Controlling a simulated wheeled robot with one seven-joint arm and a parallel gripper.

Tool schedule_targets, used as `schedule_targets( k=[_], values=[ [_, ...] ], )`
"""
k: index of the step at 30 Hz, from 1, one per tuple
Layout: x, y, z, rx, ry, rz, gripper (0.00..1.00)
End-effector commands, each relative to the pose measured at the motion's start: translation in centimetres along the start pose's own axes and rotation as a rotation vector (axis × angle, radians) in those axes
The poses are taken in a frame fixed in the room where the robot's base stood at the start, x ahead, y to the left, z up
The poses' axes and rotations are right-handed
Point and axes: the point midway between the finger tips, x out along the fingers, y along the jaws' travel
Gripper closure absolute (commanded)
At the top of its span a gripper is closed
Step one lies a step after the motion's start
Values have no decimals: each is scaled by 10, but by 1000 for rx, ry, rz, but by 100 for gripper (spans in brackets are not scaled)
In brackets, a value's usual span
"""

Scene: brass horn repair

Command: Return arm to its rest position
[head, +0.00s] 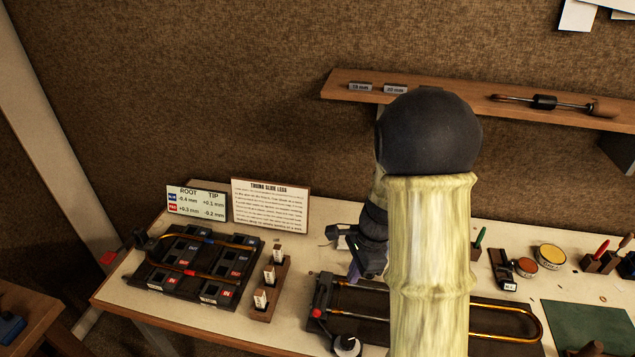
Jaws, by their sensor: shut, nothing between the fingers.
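My gripper (357,268) hangs over the middle of the bench, beside the pale, bark-like arm link and dark round joint, which are mine. It points down, close to the back edge of the slide fixture. The gripper is shut and empty, but its fingertips are small and partly lost against the dark parts around them. My arm is still reached out over the bench and hides part of the bench and fixture.
A dark fixture (372,329) holds a long brass slide (535,322). A gauge board (172,287) with brass tubes lies left, near a wooden block (262,312) with white-topped pieces. Signs (270,205) stand behind. A shelf (445,86) juts from the wall. Tins (550,256) and a green mat (590,327) are right.

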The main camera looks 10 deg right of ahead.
Motion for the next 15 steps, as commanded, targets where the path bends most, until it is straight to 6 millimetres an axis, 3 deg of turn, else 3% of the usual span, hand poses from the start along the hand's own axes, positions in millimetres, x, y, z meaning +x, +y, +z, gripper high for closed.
schedule_targets(
  k=[4, 7, 11, 15],
  values=[
    [-3, 4, 3, -48, 10, -2, 100],
    [-10, 13, 10, -192, 40, -9, 100],
    [-25, 34, 23, -535, 116, -21, 100],
    [-42, 60, 36, -989, 229, -23, 100]
  ],
)
